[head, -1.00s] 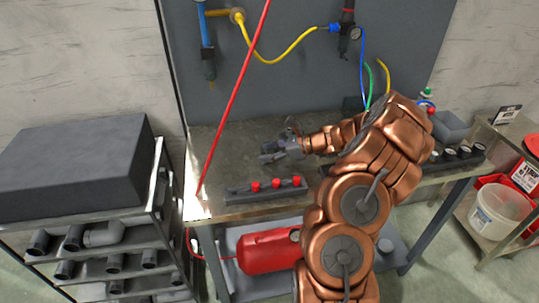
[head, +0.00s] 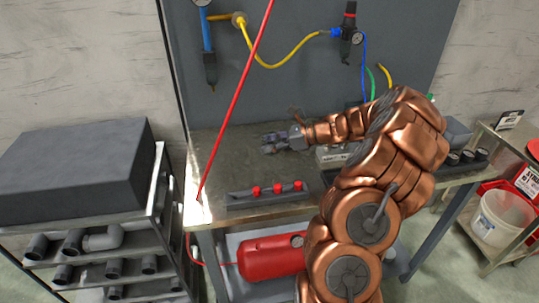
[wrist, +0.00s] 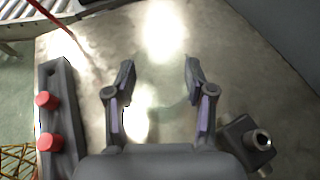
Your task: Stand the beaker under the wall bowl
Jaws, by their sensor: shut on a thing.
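My gripper (head: 268,139) is over the back left part of the workbench, fingers pointing left. In the wrist view its two fingers (wrist: 158,78) stand apart on either side of something see-through; the bench shows between them. I cannot make out the beaker's outline, base or rim. On the wall panel, a blue unit with a dark lower bowl (head: 210,72) hangs left of the gripper and higher. A second dark unit with a gauge (head: 350,36) hangs to the right. I cannot tell which is the wall bowl.
A dark rack with red knobs (head: 265,191) lies along the bench's front edge. A dark block with a metal fitting (wrist: 248,140) is right of my gripper in the wrist view. A red line (head: 234,105) slants across the left side. The bench's back left is clear.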

